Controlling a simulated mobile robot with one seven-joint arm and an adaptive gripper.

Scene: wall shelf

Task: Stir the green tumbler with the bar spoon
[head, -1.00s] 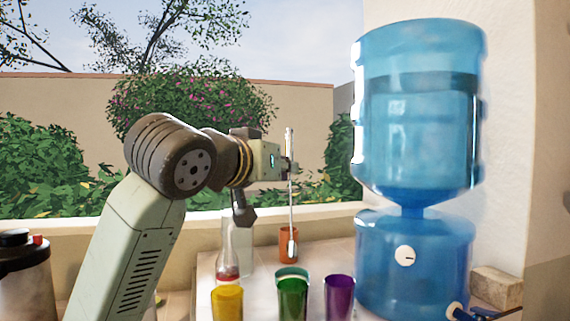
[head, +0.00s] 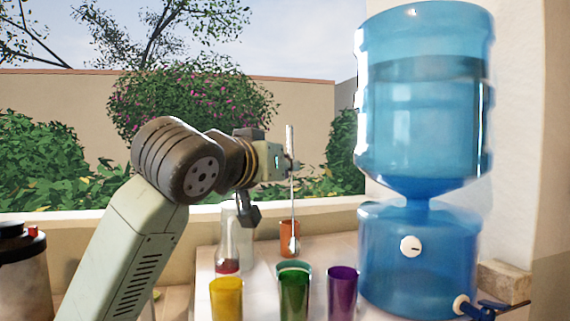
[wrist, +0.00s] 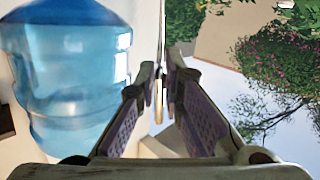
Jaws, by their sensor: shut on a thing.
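The bar spoon (head: 292,200) is a thin silver rod hanging nearly upright with its bowl end down. My gripper (head: 291,166) is shut on its upper part. The wrist view also shows the spoon (wrist: 161,55) between my fingertips (wrist: 165,88). In the head view the bowl appears just above the rim of the green tumbler (head: 294,295). The tumbler stands upright in the front row, its base cut off by the picture edge. The spoon's exact depth relative to the tumbler is hard to tell.
A yellow tumbler (head: 227,298) stands left of the green one, a purple tumbler (head: 342,294) right. An orange cup (head: 289,232) is behind the spoon. A clear bottle (head: 228,250) stands behind left. A large blue water dispenser (head: 420,255) fills the right.

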